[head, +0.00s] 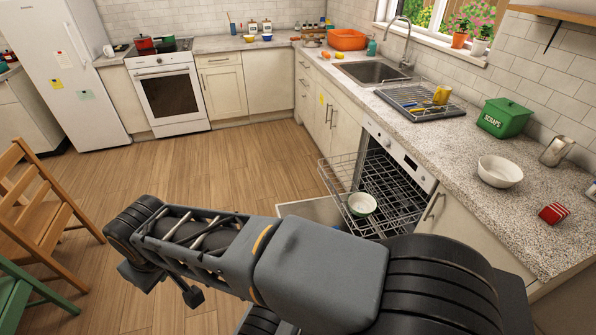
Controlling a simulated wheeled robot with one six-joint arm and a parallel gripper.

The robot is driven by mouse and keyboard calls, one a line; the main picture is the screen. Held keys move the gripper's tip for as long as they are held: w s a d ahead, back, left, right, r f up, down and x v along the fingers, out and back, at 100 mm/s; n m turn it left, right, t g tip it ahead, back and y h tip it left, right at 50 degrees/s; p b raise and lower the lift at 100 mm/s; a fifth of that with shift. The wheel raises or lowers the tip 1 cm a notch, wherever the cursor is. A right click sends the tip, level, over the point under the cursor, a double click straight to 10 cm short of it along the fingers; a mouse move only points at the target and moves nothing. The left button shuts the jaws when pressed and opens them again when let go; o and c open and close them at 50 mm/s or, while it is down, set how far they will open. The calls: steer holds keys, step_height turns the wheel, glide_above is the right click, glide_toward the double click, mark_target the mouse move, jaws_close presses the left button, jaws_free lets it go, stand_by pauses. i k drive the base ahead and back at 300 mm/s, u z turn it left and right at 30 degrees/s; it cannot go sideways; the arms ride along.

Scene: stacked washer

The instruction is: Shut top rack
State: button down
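The dishwasher (398,152) is built in under the right counter, with its door (308,209) folded down. Its top rack (340,172), a grey wire basket, is pulled out over the door toward the room. My dark grey arm crosses the foreground and hides the lower part of the dishwasher and much of the door. I cannot make out my gripper's fingers anywhere in this view.
A wooden chair (40,205) and a green chair (22,296) stand at the left. The wooden floor (235,170) between them and the dishwasher is clear. On the counter are a drying rack (400,98), green scraps bin (504,118), white bowl (499,171) and metal jug (556,151).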

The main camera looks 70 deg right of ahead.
mark_target(330, 184)
steer(key=z, duration=0.2)
steer(key=i, duration=0.9)
steer(key=z, duration=1.2)
steer(key=i, duration=0.75)
steer(key=z, duration=0.75)
